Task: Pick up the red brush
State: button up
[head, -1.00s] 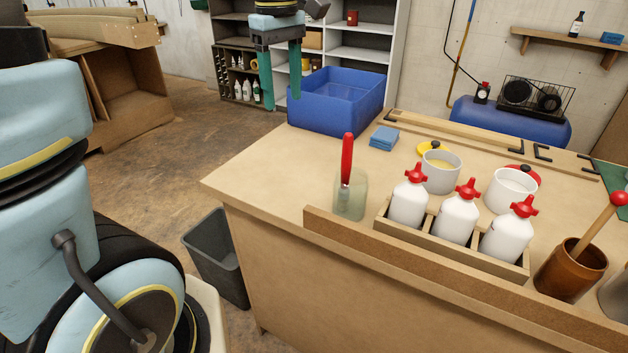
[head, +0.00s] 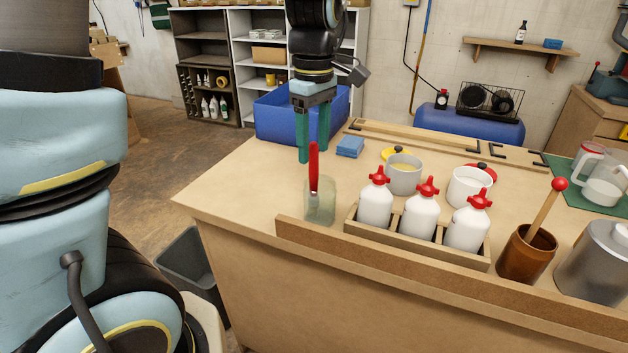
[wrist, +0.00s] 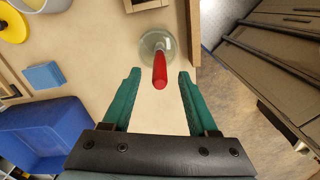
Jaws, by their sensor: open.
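The red brush (head: 314,165) stands handle up in a clear glass jar (head: 320,208) near the left end of the wooden table. Its lower part is inside the jar. My gripper (head: 314,158) has two green fingers pointing down, behind the brush handle in the head view. In the wrist view the fingers are apart and empty, and my gripper (wrist: 158,74) has the red handle (wrist: 160,72) showing between the lines of its fingertips, with the jar (wrist: 155,45) just beyond. I cannot tell whether anything touches.
A blue bin (head: 270,118) and a blue sponge (head: 350,146) are behind the jar. A wooden rack (head: 415,243) with white, red-capped bottles stands to its right. A raised wooden strip (head: 400,262) runs along the table's front edge.

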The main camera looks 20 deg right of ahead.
jog(key=shift+f, duration=0.95)
grip_shut()
